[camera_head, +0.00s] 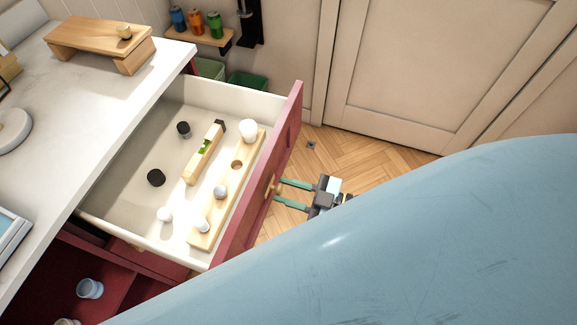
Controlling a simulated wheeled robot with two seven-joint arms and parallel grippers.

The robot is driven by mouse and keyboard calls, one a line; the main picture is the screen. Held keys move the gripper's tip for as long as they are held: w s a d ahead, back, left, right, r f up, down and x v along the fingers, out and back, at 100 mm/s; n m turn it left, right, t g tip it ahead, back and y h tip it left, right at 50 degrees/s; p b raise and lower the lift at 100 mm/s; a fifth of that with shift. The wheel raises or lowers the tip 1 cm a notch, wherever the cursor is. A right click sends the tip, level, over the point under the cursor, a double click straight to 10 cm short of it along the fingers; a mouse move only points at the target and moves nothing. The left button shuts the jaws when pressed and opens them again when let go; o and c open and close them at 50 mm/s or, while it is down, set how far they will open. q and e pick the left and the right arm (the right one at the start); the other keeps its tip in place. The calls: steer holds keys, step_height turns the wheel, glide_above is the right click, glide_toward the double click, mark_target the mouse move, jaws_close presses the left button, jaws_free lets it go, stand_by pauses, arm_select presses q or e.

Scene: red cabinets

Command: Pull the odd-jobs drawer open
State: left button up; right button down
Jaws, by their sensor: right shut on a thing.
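The odd-jobs drawer (126,212) stands pulled well out from under the white countertop, its white inside in plain view. Its red front (257,189) faces right and has a small wooden handle (271,186). My right gripper (279,192) comes in from the right, its two green fingers shut on the handle. My left gripper is not in view.
The white countertop (75,100) holds a small wooden stand (100,37). An open red compartment below holds a pale blue cup (89,288). A wall shelf (205,37) carries several cans. Bare wooden floor (352,155) lies right of the drawer; my blue body covers the lower right.

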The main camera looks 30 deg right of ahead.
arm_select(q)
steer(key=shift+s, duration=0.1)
arm_select(e)
steer(key=c, duration=1.1)
jaws_free()
steer(key=shift+c, duration=0.2)
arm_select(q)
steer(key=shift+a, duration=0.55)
arm_select(e)
steer(key=shift+o, duration=0.2)
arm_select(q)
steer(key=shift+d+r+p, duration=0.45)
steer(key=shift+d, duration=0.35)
arm_select(e)
steer(key=v, duration=1.3)
steer(key=shift+d, duration=0.2)
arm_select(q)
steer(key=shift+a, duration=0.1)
arm_select(e)
steer(key=shift+s, duration=0.15)
